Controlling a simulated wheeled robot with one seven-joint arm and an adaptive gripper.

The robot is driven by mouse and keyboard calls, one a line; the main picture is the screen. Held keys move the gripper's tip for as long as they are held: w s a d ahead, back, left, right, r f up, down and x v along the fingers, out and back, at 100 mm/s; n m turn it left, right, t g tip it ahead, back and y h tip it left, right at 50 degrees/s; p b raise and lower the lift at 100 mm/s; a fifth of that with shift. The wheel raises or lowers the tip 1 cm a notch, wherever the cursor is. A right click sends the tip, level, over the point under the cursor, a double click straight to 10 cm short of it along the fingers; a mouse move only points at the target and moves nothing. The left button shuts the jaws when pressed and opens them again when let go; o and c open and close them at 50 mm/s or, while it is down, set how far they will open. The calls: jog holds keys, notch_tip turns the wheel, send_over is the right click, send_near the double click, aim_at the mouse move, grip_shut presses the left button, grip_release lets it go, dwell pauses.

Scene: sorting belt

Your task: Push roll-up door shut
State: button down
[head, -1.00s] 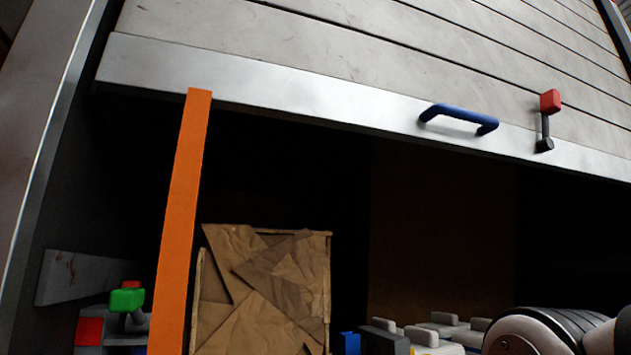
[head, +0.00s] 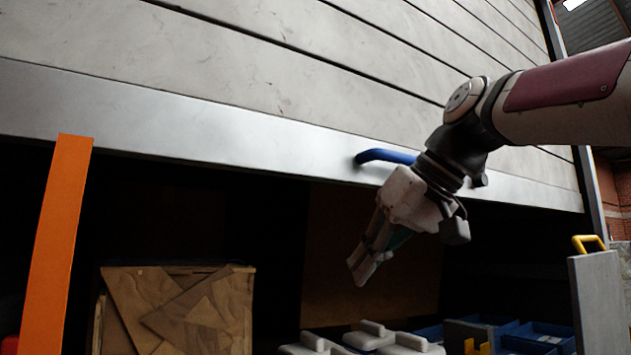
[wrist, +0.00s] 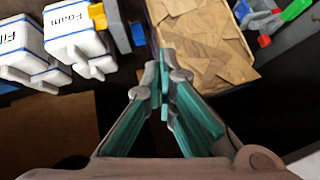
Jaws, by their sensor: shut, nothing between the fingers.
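The grey slatted roll-up door (head: 300,70) is partly open, with a dark gap below its pale metal bottom bar (head: 230,138). A blue handle (head: 385,156) sits on that bar, its right part hidden behind my arm. An orange strap (head: 55,245) hangs from the bar at the left. My gripper (head: 360,272) is shut and empty, pointing down and left, in front of the opening and lower than the bar. In the wrist view its closed fingers (wrist: 163,80) point toward a crate; the door does not show there.
A wooden crate (head: 175,310) with brown paper stands low in the opening. White labelled containers (wrist: 75,35) stand beside it in the wrist view. Blue bins (head: 540,338) and a grey panel with a yellow handle (head: 600,290) are at the right.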

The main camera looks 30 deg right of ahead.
jog(key=s+d+r+t+h+p, duration=0.1)
jog(key=s+d+r+p, duration=0.15)
jog(key=r, duration=0.75)
jog(key=s+d+r+n+t+h+p, duration=0.15)
jog(key=r+p, duration=0.25)
jog(key=r, duration=0.6)
jog(key=s+d+r+t+p, duration=0.2)
jog(key=d+r+p, duration=0.15)
jog(key=r, duration=0.65)
send_over(386, 150)
notch_tip(386, 150, down, 4)
jog(key=shift+r, duration=0.15)
notch_tip(386, 150, down, 2)
jog(key=shift+f, duration=1.1)
jog(key=shift+f, duration=0.1)
